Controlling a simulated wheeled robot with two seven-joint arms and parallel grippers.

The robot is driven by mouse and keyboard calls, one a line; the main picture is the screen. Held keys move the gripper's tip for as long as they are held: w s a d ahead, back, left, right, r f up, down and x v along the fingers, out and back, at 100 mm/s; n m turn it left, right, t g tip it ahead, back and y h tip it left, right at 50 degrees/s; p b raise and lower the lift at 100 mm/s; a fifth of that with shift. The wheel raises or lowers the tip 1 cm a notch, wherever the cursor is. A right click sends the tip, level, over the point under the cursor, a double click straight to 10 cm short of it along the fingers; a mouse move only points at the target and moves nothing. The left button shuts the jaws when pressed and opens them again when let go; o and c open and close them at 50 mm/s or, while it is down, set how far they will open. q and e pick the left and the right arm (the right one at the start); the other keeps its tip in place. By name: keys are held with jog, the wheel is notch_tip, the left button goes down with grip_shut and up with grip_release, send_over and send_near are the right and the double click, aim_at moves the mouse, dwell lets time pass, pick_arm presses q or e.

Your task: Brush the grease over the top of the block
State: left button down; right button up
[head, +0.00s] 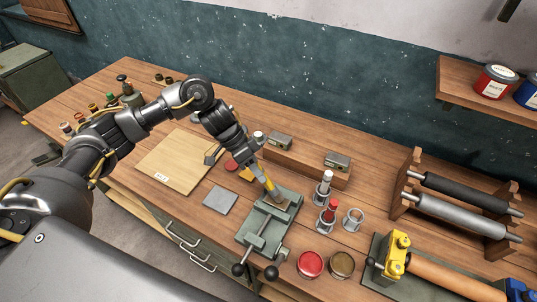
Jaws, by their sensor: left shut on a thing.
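My left gripper (255,166) reaches in from the upper left and is shut on a brush with a yellow handle (268,183). The brush points down, and its lower end is at the block (277,200) in the grey-green vise (252,239). I cannot tell whether the bristles touch the block's top. An open tin with red contents (310,263) and an open tin with brown contents (341,264) stand to the right of the vise. Which one holds the grease is not clear. My right gripper is not in view.
A grey plate (220,200) lies left of the vise, and a light wooden board (178,160) lies farther left. Upright tubes in metal holders (324,188) and an empty ring holder (353,219) stand to the right. A roller rack (460,213) stands at far right.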

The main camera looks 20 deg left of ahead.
aim_at(269, 182)
pick_arm(q)
jog(key=shift+s+d+r+p, duration=0.15)
jog(key=shift+d+p, duration=0.35)
jog(key=shift+d, duration=0.45)
jog(key=shift+s+d+f+p, duration=0.15)
jog(key=shift+d+p, duration=0.3)
jog(key=shift+d, duration=0.45)
jog(key=shift+d+r, duration=0.1)
jog(key=shift+r, duration=1.05)
jog(key=shift+a+r, duration=0.2)
jog(key=shift+r, duration=1.25)
notch_tip(269, 182, up, 3)
jog(key=shift+f, duration=0.1)
